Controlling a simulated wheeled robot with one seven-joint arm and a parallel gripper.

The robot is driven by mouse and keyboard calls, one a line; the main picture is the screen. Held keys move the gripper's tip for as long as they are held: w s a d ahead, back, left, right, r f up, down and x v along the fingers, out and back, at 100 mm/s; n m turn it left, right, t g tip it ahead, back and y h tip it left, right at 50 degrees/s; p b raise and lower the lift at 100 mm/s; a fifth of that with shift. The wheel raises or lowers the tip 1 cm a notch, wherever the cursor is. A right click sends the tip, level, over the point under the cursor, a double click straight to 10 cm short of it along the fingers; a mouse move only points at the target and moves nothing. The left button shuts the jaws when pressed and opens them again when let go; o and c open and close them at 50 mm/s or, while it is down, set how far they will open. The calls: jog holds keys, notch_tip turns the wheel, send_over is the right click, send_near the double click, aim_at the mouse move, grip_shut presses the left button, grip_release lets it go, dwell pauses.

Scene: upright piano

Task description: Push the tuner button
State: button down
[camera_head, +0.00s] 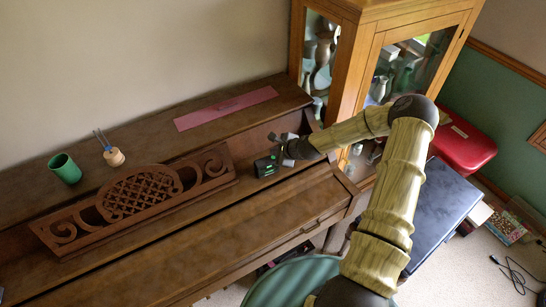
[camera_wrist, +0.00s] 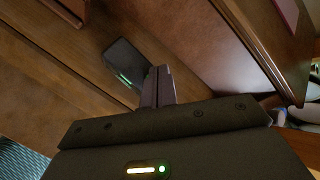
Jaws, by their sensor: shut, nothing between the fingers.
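The tuner (camera_head: 266,166) is a small dark box with green lit marks, on the piano's ledge right of the carved music rest. In the wrist view the tuner (camera_wrist: 127,62) is a dark slab with a green glow on its near edge, just beyond and left of my fingertips. My gripper (camera_head: 284,146) is shut and empty, close to the tuner's right side. In the wrist view my gripper (camera_wrist: 158,72) has both fingers together, overlapping the tuner's right edge in the picture. I cannot tell whether they touch. The button itself cannot be made out.
The carved music rest (camera_head: 135,192) stands left of the tuner. A green cup (camera_head: 65,168), a small wooden pot (camera_head: 114,157) and a pink strip (camera_head: 226,107) lie on the piano top. A glass cabinet (camera_head: 345,60) stands close behind my arm on the right.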

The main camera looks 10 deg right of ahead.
notch_tip(320, 180, up, 6)
jog(key=p, duration=0.3)
jog(key=shift+p, duration=0.35)
jog(key=s+r+n+g+h+b, duration=0.1)
jog(key=s+r+n, duration=0.4)
jog(key=s+n, duration=0.2)
jog(key=s+r+n+g+h+b, duration=0.1)
jog(key=s+r+n, duration=0.5)
jog(key=s, duration=0.6)
jog(key=s+r+n+g+h, duration=0.2)
jog(key=s+r+n, duration=0.3)
jog(key=s+n, duration=0.3)
jog(key=shift+s+a+r+g+h+b, duration=0.3)
jog(key=shift+s+a+g+b, duration=0.1)
jog(key=shift+s+g, duration=0.4)
